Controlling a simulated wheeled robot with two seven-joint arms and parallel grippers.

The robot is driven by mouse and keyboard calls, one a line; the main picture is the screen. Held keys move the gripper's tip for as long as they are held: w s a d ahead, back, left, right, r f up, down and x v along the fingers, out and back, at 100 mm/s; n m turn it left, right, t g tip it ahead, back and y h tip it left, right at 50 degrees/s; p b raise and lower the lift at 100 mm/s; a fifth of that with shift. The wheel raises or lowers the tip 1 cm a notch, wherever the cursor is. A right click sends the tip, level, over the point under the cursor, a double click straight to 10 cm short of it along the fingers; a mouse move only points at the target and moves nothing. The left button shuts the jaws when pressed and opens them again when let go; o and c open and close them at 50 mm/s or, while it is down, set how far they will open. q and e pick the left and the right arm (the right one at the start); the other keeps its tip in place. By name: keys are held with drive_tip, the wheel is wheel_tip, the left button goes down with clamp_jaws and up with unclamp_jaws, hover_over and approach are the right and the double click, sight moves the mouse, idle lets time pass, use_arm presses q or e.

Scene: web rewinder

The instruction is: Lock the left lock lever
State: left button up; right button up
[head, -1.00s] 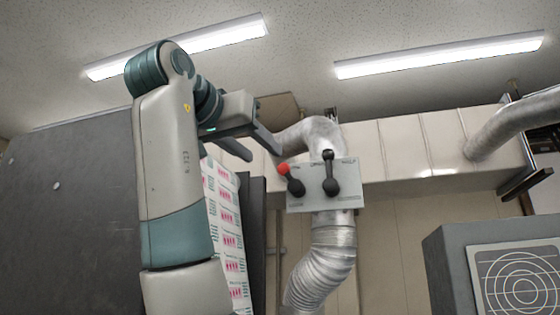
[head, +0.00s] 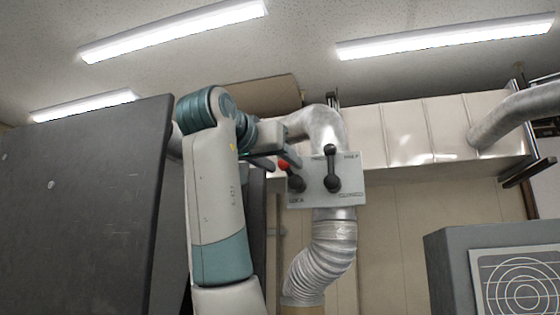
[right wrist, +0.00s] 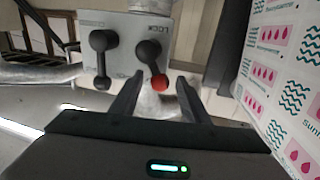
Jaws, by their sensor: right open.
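The left lock lever (head: 297,183) is black with a red knob (head: 283,164) and sits on a light grey panel (head: 314,198). It tilts up and left from its pivot. A second lever (head: 332,170), all black, stands upright to its right. My right gripper (head: 284,156) is at the panel's left edge by the red knob. The right wrist view shows the panel upside down, with the red knob (right wrist: 158,82) between the open fingertips of my right gripper (right wrist: 159,78). I cannot tell whether the fingers touch it. My left gripper is out of view.
A silver duct (head: 328,245) runs behind and below the panel. A large dark grey board (head: 80,200) stands at the left. A grey cabinet (head: 450,265) is at the lower right. White sheets with pink prints (right wrist: 285,75) show beside the gripper in the wrist view.

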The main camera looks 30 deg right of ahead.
drive_tip(key=c, duration=1)
drive_tip(key=shift+w+a+f+n+b, duration=0.1)
drive_tip(key=shift+f+n+b, duration=0.1)
drive_tip(key=shift+n+b, duration=0.15)
drive_tip(key=shift+c, duration=0.3)
drive_tip(key=shift+w+a+f+n+b, duration=0.15)
drive_tip(key=shift+f+n+b, duration=0.2)
drive_tip(key=shift+n+b, duration=0.35)
drive_tip(key=shift+o, duration=0.2)
drive_tip(key=f+n+b, duration=0.1)
drive_tip(key=n+b, duration=0.2)
drive_tip(key=w+f+n+t+b, duration=0.1)
drive_tip(key=n+b, duration=0.2)
drive_tip(key=b, duration=0.1)
drive_tip(key=a+f+n+t+b, duration=0.1)
drive_tip(key=f+n+b, duration=0.1)
drive_tip(key=n+b, duration=0.2)
drive_tip(key=shift+w, duration=0.15)
drive_tip(key=shift+f+n+t+b, duration=0.2)
drive_tip(key=shift+n+t+b, duration=0.05)
drive_tip(key=shift+n+b, duration=0.5)
drive_tip(key=shift+f+n+t+b, duration=0.15)
drive_tip(key=shift+n+t+b, duration=0.1)
drive_tip(key=shift+n+b, duration=0.5)
drive_tip(key=shift+c, duration=0.2)
